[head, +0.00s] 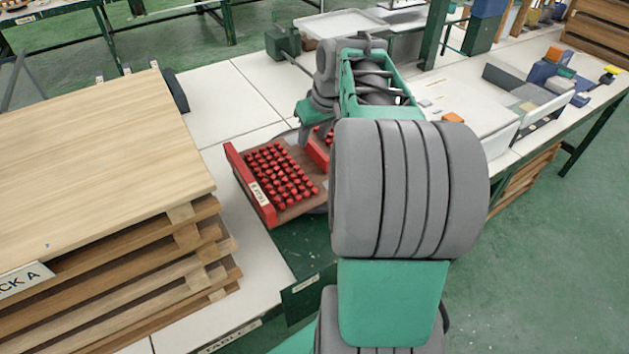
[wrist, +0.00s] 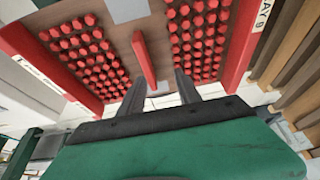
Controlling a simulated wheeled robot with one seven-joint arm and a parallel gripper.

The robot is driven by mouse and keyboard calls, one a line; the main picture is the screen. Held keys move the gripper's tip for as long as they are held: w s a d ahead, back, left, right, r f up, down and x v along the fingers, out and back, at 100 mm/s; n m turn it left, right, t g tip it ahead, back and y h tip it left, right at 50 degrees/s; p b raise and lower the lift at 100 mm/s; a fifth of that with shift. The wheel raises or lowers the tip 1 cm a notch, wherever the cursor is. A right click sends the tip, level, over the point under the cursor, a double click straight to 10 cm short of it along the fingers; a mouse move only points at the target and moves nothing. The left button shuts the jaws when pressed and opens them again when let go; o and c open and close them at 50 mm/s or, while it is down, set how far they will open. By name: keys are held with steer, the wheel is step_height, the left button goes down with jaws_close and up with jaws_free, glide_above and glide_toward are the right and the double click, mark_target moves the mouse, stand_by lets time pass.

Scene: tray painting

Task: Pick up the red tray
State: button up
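The red tray (head: 252,186) has red end walls, a brown base and rows of small red pieces. In the head view it lies left of my arm, which hides its right part. In the wrist view the tray (wrist: 236,55) fills the upper picture, with a red upright bar (wrist: 143,62) between two groups of pieces. My gripper (wrist: 160,82) has its two dark fingers apart, with the bar's near end close to the left finger. I cannot tell whether they touch. In the head view my green hand is over the tray's far side, its fingertips mostly hidden.
A stack of wooden boards (head: 90,150) stands left of the tray on the white table (head: 233,95). A pale shallow tray (head: 340,23) lies at the back. Small blocks and bins (head: 545,85) crowd the right table. White tabletop is clear behind the red tray.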

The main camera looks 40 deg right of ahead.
mark_target(316, 147)
steer(key=d+f, duration=0.2)
steer(key=d, duration=0.1)
steer(key=shift+w+f, duration=0.1)
steer(key=shift+w+d+f, duration=0.15)
steer(key=shift+f, duration=0.05)
steer(key=x, duration=0.6)
steer(key=shift+w+a+f, duration=0.2)
steer(key=shift+w, duration=0.05)
jaws_close()
stand_by(0.6)
steer(key=shift+r, duration=0.2)
